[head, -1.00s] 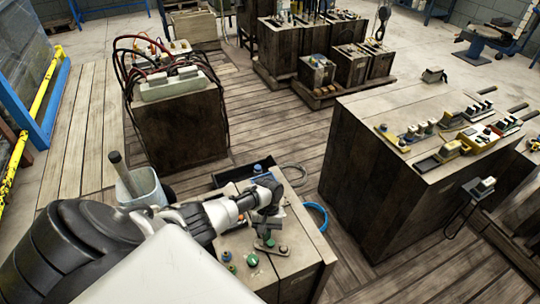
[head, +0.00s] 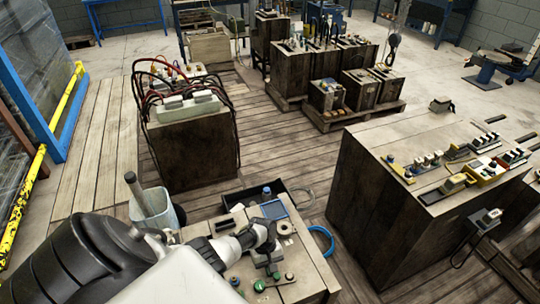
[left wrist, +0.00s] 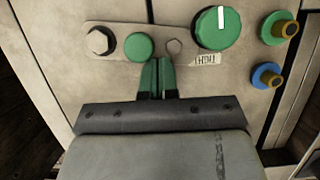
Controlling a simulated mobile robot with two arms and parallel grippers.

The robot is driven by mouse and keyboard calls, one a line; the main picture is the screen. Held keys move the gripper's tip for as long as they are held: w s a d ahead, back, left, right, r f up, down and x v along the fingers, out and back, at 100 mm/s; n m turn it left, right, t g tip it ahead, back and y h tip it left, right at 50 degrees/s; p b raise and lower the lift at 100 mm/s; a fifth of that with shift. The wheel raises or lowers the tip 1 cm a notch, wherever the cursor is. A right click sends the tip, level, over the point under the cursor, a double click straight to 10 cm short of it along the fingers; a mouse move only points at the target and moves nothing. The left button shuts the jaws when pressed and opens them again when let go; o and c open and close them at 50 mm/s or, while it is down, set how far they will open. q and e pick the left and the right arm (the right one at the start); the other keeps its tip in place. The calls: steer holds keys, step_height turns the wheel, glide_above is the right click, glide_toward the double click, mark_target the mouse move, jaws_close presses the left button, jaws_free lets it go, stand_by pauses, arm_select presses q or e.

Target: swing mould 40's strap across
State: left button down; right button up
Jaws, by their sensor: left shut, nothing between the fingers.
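The mould under my left arm has a pale top (head: 312,262); its number is not readable in the head view. In the left wrist view a flat metal strap (left wrist: 119,51) lies across the dark seam in this top. It has a bolt at its left end, a green round knob (left wrist: 140,46), and a hex bolt near its right end. My left gripper (left wrist: 157,62) is shut and empty, its green fingertips at the strap's near edge between knob and hex bolt. I cannot tell whether they touch. In the head view my left gripper (head: 274,268) is low over the top.
A green dial (left wrist: 217,27) and green and blue fittings (left wrist: 267,75) stand right of the strap. A blue hose ring (head: 321,241) lies beside the mould. A bucket (head: 155,210) stands left. A large block with fittings (head: 400,200) stands right, with plank floor between.

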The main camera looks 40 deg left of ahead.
arm_select(q)
steer(key=shift+s+d+n+p, duration=0.2)
steer(key=shift+s+n+p, duration=0.05)
steer(key=shift+n+p, duration=0.15)
stand_by(0.4)
stand_by(0.4)
steer(key=shift+w+a+r, duration=0.1)
steer(key=shift+r, duration=0.15)
steer(key=p+v, duration=0.2)
steer(key=v, duration=0.8)
steer(key=shift+a+p, duration=0.2)
steer(key=shift+p, duration=0.15)
steer(key=shift+r, duration=0.1)
